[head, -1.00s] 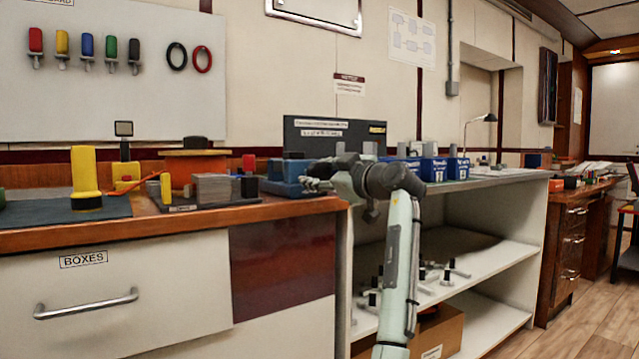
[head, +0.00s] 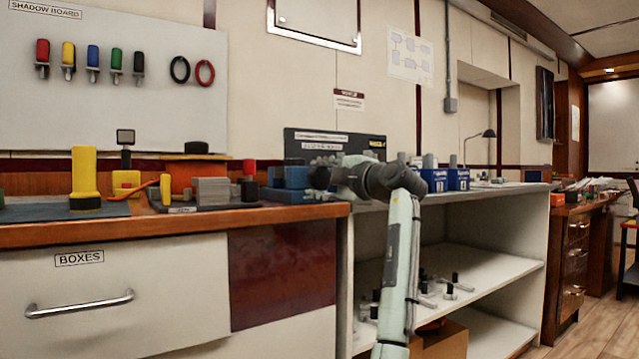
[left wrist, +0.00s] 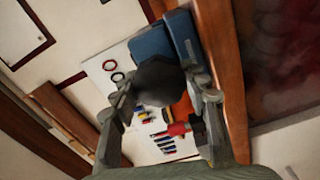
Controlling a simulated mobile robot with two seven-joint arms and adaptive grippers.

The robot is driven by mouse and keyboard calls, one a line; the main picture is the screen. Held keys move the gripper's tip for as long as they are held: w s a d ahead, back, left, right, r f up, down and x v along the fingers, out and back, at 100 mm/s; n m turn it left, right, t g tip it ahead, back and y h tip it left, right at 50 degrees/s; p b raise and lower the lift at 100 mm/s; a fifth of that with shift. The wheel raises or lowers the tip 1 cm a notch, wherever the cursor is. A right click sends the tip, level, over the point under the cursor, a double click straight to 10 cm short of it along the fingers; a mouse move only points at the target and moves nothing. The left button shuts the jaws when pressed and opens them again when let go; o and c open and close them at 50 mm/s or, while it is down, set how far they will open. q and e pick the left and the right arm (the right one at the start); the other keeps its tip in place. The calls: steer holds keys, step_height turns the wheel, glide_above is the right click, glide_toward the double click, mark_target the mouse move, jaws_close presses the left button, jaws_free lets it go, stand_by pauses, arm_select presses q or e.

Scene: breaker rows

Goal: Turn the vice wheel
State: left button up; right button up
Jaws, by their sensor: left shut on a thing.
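The blue vice (head: 290,178) sits at the right end of the wooden bench top, partly behind my left gripper in the head view. It also shows in the left wrist view (left wrist: 152,45). The dark, round vice wheel (left wrist: 160,80) lies between the two fingers of my left gripper (left wrist: 162,90), which is shut on it. In the head view my left gripper (head: 320,175) is at the vice's right side, and the wheel is hidden there by the gripper. My right gripper is not in view.
On the bench stand a yellow cylinder (head: 85,178), a grey ribbed block (head: 212,191) and a red-topped piece (head: 249,178). Blue bins (head: 440,180) stand on the white shelf unit to the right. A shadow board (head: 120,80) hangs behind.

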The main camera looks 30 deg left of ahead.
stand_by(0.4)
arm_select(q)
steer(key=o, duration=1.2)
steer(key=shift+c, duration=0.2)
steer(key=v, duration=1.2)
